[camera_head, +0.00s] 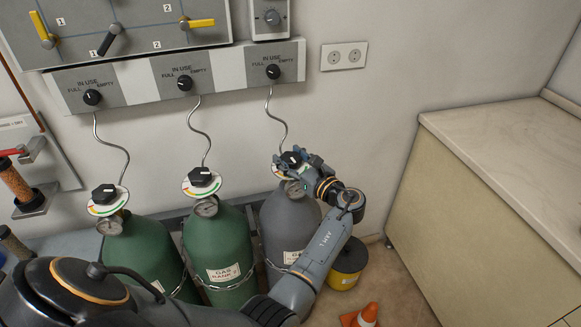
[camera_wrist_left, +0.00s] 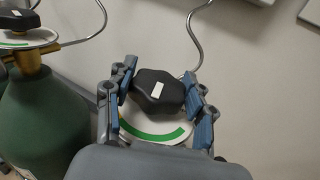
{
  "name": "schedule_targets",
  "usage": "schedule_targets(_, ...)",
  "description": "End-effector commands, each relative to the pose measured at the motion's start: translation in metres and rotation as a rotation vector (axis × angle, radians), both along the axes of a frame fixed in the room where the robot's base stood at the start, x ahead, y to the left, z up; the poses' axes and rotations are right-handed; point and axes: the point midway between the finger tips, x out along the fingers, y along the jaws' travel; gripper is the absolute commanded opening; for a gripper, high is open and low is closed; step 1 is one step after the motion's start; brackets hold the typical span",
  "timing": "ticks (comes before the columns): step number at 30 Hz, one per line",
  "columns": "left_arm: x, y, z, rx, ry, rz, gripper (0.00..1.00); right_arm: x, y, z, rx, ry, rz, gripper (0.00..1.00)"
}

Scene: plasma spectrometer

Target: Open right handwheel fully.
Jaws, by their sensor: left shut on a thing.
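The right handwheel (camera_head: 291,157) is a black knob on top of the grey gas cylinder (camera_head: 290,222), with a round marked dial plate under it. In the left wrist view the handwheel (camera_wrist_left: 158,91) shows a white mark on its top, and a green arc shows on the dial plate (camera_wrist_left: 160,133) below it. My left gripper (camera_head: 295,165) is at the handwheel, shut on it, with the blue-padded fingers (camera_wrist_left: 160,98) on its two sides. The gripper partly hides the handwheel and dial in the head view. My right gripper is not in view.
Two green cylinders (camera_head: 222,250) with their own black handwheels (camera_head: 201,176) stand to the left. A yellow container (camera_head: 347,264) and an orange cone (camera_head: 366,314) are on the floor at right. A counter (camera_head: 480,190) stands further right. A curved metal pipe (camera_head: 277,115) rises behind the handwheel.

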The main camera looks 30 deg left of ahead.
Motion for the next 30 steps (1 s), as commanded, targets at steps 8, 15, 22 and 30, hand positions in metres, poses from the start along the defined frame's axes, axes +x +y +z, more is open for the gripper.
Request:
schedule_targets(8, 0.002, 0.0, -0.005, 0.002, -0.003, 0.233, 0.22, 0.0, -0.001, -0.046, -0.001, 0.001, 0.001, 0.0)
schedule_targets(15, 0.001, 0.001, -0.003, 0.003, -0.002, 0.377, 0.22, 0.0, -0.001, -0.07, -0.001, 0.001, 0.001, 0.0)
schedule_targets(22, 0.0, 0.001, -0.001, 0.002, -0.002, 0.45, 0.22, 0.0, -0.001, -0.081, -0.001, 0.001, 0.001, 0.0)
schedule_targets(30, -0.001, 0.001, 0.001, 0.001, -0.001, 0.472, 0.22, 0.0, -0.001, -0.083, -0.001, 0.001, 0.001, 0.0)
